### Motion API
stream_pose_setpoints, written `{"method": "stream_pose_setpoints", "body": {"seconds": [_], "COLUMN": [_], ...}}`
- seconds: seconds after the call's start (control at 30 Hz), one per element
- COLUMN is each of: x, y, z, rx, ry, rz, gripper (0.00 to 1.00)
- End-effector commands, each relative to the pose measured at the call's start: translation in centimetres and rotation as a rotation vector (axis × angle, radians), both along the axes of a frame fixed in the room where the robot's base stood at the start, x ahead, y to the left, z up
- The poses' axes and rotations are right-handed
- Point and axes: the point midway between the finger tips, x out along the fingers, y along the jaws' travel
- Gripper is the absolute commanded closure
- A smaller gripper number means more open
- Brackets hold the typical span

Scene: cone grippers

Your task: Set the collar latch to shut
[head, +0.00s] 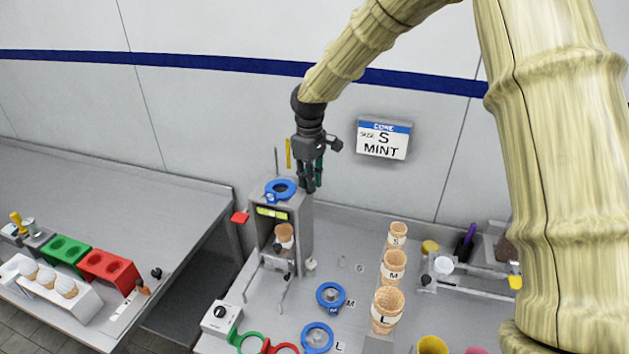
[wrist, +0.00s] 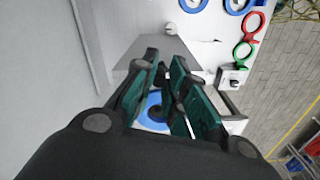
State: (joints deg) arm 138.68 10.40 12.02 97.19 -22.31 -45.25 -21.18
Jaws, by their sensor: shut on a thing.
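The grey dispenser stand (head: 302,222) carries a blue ring collar (head: 281,189) on its top. In the wrist view the blue collar (wrist: 153,112) shows partly behind the fingers. My gripper (head: 311,188) points down at the right side of the collar, at the top of the stand. Its green-padded fingers (wrist: 168,100) are shut on a small part beside the collar, apparently the collar latch. The fingers hide this part, so its position cannot be told. A cone (head: 285,234) sits inside the stand under the collar.
A yellow upright strip (head: 288,152) and a thin rod stand behind the collar. A red tab (head: 240,218) sticks out at the stand's left. Labelled cones (head: 393,266) stand at the right. Loose blue rings (head: 330,295) lie in front. A sign (head: 384,139) hangs on the wall.

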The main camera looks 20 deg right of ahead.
Motion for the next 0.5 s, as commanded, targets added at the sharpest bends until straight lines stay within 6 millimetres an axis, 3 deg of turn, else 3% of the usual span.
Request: {"method": "stream_pose_setpoints", "body": {"seconds": [0.5], "x": [1.0], "y": [2.3], "z": [0.3], "rx": [0.000], "ry": [-0.013], "rz": [-0.481], "gripper": [1.00]}}
